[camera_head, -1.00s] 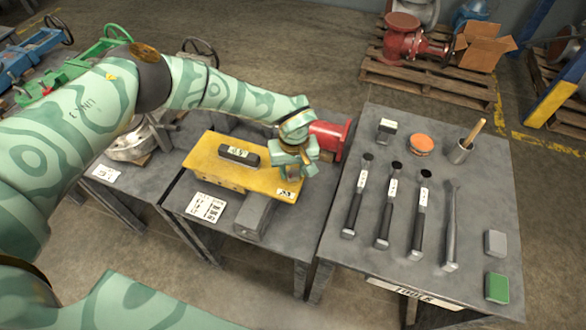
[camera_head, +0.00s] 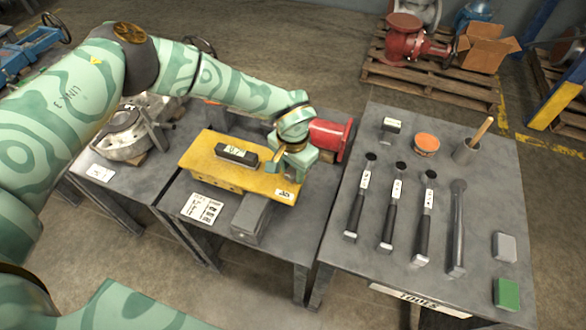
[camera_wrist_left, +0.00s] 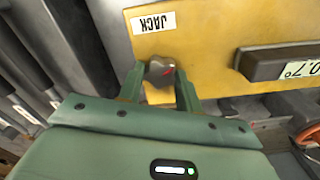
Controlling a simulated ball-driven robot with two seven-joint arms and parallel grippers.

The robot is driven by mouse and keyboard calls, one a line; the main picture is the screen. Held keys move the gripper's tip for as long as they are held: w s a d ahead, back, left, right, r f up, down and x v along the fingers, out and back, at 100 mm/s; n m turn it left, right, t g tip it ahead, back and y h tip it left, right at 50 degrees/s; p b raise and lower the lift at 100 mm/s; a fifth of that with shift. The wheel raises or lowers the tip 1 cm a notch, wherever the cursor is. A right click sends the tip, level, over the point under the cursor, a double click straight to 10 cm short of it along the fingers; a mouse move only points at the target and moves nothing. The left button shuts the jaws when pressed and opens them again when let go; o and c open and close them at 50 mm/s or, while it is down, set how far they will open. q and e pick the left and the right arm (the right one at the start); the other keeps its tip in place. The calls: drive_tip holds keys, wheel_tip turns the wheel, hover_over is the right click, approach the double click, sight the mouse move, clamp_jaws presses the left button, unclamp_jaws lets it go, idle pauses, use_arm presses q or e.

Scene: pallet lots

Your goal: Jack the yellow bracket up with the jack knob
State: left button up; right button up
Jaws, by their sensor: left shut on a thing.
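The yellow bracket (camera_head: 212,168) lies on the middle table, with a dark grey block on top; its yellow plate also shows in the left wrist view (camera_wrist_left: 205,30). My left gripper (camera_head: 284,165) is over the right end of the bracket. In the left wrist view the gripper (camera_wrist_left: 160,82) has its two fingers on either side of the dark jack knob (camera_wrist_left: 160,71), shut on it. In the head view the gripper hides the knob. My right gripper is not in view.
A dark grey block marked 0.7° (camera_head: 236,155) sits on the bracket. A grey block (camera_head: 250,217) stands at the bracket's front edge. A red flanged part (camera_head: 332,138) is close behind my gripper. The right table (camera_head: 480,195) holds several hammers and small items.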

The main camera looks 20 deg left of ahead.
use_arm(q)
drive_tip(key=shift+f+m+b, duration=0.1)
drive_tip(key=shift+m+b, duration=0.55)
drive_tip(key=shift+m, duration=0.55)
drive_tip(key=o, duration=1)
